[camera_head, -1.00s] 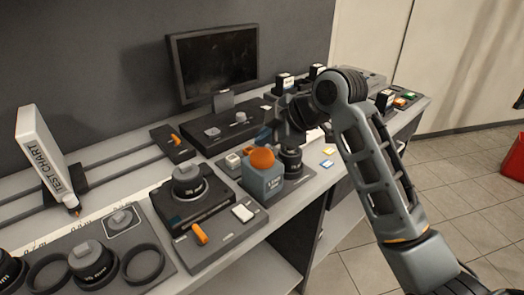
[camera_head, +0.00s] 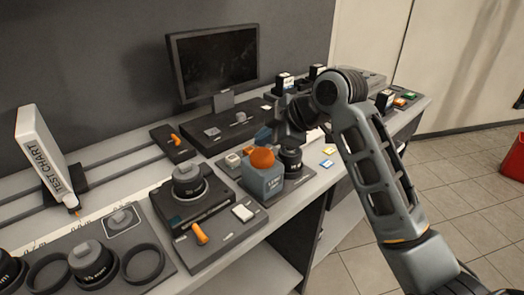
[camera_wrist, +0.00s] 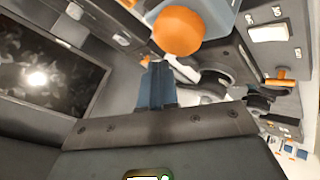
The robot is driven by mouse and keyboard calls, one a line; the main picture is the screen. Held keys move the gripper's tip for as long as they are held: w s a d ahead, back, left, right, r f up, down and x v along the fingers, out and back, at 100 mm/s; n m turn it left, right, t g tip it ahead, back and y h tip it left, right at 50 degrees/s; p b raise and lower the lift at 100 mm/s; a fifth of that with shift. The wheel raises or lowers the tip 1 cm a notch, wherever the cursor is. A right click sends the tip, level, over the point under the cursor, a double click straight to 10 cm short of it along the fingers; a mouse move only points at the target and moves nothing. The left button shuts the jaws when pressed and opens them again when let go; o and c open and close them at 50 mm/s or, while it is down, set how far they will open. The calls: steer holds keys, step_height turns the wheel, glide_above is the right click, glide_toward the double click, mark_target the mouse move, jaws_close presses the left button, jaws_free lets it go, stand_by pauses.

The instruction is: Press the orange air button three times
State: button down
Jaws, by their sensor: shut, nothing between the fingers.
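The orange air button (camera_head: 262,158) is a round dome on top of a blue-grey block (camera_head: 263,182) near the bench's front edge. In the wrist view the orange button (camera_wrist: 178,32) shows large at the top, just beyond the fingertips. My gripper (camera_head: 264,134) is shut and empty. Its blue fingers show just behind the button in the head view, partly hidden by my wrist. In the wrist view the gripper (camera_wrist: 157,70) has its fingers together, with a small gap seen between their tips and the dome. I cannot tell the exact height difference.
A dark lens (camera_head: 291,163) stands close to the right of the block. A white rocker switch (camera_head: 243,212) and an orange lever (camera_head: 200,233) lie in front. A monitor (camera_head: 213,63) stands behind. A camera-like device (camera_head: 187,190) is to the left.

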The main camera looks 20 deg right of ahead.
mark_target(265, 153)
steer(key=shift+f, duration=0.4)
steer(key=shift+f+b, duration=0.65)
steer(key=shift+f, duration=0.15)
stand_by(1.1)
steer(key=shift+r, duration=0.1)
steer(key=shift+r+p, duration=0.95)
steer(key=shift+r, duration=0.15)
steer(key=shift+r, duration=0.1)
steer(key=shift+r+p, duration=1.95)
steer(key=shift+r, duration=0.55)
stand_by(0.4)
